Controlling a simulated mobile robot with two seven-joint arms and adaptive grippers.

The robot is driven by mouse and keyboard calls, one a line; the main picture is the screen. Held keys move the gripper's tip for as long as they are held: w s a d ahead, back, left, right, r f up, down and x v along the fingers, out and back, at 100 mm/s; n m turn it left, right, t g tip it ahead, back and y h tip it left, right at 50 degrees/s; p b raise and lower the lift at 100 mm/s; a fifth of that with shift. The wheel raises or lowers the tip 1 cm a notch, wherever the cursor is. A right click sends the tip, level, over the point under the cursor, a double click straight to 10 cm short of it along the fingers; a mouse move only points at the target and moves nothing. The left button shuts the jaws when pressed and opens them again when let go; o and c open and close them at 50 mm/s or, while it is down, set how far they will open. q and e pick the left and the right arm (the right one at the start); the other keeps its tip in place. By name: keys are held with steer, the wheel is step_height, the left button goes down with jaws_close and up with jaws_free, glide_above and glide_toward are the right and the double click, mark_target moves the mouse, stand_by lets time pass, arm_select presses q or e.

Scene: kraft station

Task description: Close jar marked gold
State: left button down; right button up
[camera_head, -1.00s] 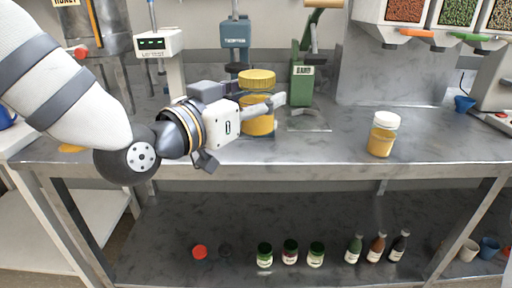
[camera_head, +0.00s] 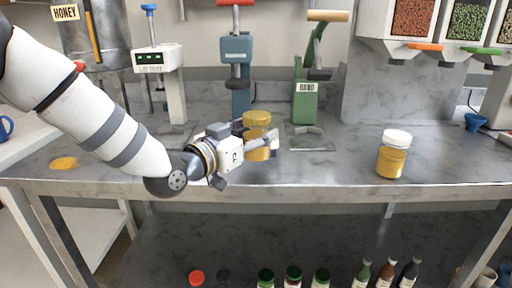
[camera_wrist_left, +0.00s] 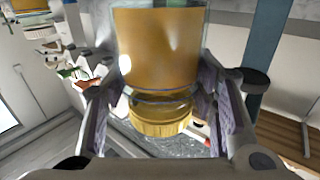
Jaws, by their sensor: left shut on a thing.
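A clear jar of amber filling (camera_head: 257,153) with a gold lid (camera_head: 257,117) stands upright on the metal bench, in front of the blue press. My left gripper (camera_head: 262,143) reaches in from the left and is shut around the jar's body, below the lid. In the left wrist view the amber jar body (camera_wrist_left: 158,50) is between the two fingers, and the gold lid (camera_wrist_left: 160,122) shows below it at the neck. I cannot tell how tightly the lid sits. My right gripper is not in view.
A white-lidded amber jar (camera_head: 392,158) stands to the right on the bench. A blue press (camera_head: 237,75), a green press marked BAND (camera_head: 305,100) and a white labelled machine (camera_head: 160,60) stand behind.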

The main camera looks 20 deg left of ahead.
arm_select(q)
steer(key=f, duration=0.2)
steer(key=w+f+b, duration=0.1)
steer(key=f, duration=0.1)
steer(key=shift+a, duration=0.1)
steer(key=shift+s, duration=0.1)
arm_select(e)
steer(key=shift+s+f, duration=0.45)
arm_select(q)
steer(key=c, duration=0.7)
jaws_free()
steer(key=shift+f, duration=0.15)
